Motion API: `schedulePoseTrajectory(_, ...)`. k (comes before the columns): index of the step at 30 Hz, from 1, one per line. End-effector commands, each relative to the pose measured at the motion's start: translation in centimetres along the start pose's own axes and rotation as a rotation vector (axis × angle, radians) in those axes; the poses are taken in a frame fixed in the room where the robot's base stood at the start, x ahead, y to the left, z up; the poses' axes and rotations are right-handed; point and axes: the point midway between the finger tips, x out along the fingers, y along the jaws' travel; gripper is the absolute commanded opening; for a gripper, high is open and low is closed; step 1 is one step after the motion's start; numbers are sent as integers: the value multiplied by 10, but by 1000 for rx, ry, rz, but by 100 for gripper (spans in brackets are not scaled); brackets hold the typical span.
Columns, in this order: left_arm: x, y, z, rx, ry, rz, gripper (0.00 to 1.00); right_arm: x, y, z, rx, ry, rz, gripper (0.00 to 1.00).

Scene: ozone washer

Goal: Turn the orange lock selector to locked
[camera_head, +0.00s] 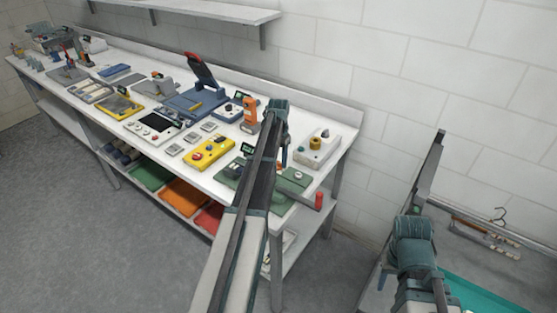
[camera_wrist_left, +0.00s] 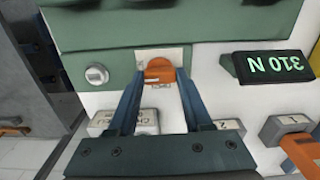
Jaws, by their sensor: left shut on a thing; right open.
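The orange lock selector (camera_wrist_left: 159,70) sits on a pale plate at the edge of a green panel in the left wrist view. My left gripper (camera_wrist_left: 159,77) has its two blue fingers on either side of the selector and is shut on it. The selector's lower part is partly hidden between the fingers. In the head view, my left gripper reaches down over the right part of the bench, and its fingertips are hard to make out behind the arm. My right arm shows at lower right; its fingertips are not visible.
In the left wrist view, a display (camera_wrist_left: 273,66) with green characters is right of the selector, and a round grey knob (camera_wrist_left: 96,75) is left. An orange-handled lever (camera_wrist_left: 300,150) lies at lower right. A yellow box (camera_head: 209,153) and other devices crowd the white bench (camera_head: 334,143).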

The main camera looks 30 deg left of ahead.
Motion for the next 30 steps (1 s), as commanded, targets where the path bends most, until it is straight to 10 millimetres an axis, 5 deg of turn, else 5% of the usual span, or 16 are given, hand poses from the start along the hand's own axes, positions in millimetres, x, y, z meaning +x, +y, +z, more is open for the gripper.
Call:
schedulePoseTrajectory(19,0,0,0,47,-1,0,0,0,0,0,0,0,0,50)
schedulePoseTrajectory(20,0,0,0,47,-1,0,52,0,0,0,0,0,0,50)
schedulePoseTrajectory(25,0,0,0,46,0,0,80,0,0,0,0,0,0,50)
schedulePoseTrajectory(30,0,0,0,45,0,0,80,0,0,0,0,0,0,50)
